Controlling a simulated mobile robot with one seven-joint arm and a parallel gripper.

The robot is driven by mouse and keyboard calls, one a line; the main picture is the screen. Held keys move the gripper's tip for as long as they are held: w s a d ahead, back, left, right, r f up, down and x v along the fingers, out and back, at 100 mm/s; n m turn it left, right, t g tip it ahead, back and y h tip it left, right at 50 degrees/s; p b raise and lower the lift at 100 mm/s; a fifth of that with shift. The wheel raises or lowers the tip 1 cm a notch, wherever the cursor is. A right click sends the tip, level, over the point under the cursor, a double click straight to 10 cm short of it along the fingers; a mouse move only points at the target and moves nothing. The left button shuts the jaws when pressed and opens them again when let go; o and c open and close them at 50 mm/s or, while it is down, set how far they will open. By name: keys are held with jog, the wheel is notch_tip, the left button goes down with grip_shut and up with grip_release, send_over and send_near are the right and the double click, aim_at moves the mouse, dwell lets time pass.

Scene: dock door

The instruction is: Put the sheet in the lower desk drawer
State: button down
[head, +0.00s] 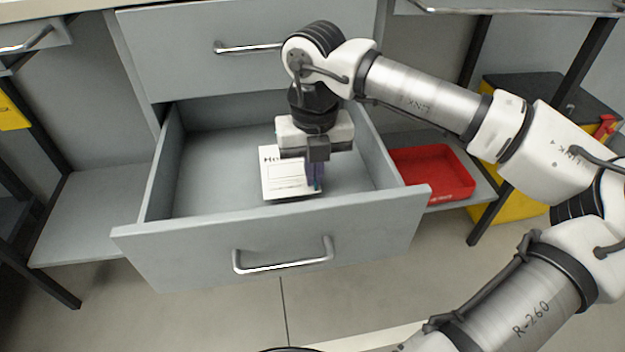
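The lower desk drawer (270,253) is pulled open, its grey tray facing up. A white sheet (283,178) with printed text is inside the drawer area, near its middle. My gripper (315,185) points down over the sheet's right part, within the drawer's walls. Its dark fingers overlap the sheet's right edge in the picture. The finger gap is too small to see, so I cannot tell whether they hold the sheet or whether it rests on the drawer bottom.
The upper drawer (185,50) is closed above. A red tray (435,172) sits on a shelf to the right, with a yellow container (505,200) beyond it. Another shelf (90,210) is at left. The drawer's left part is empty.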

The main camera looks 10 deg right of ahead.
jog(key=shift+f, duration=1)
jog(key=shift+f, duration=0.1)
jog(key=shift+f+b, duration=0.15)
jog(key=shift+b, duration=0.2)
jog(key=c, duration=1.7)
grip_release()
notch_tip(320, 180, up, 12)
jog(key=p, duration=0.3)
jog(key=shift+r, duration=0.25)
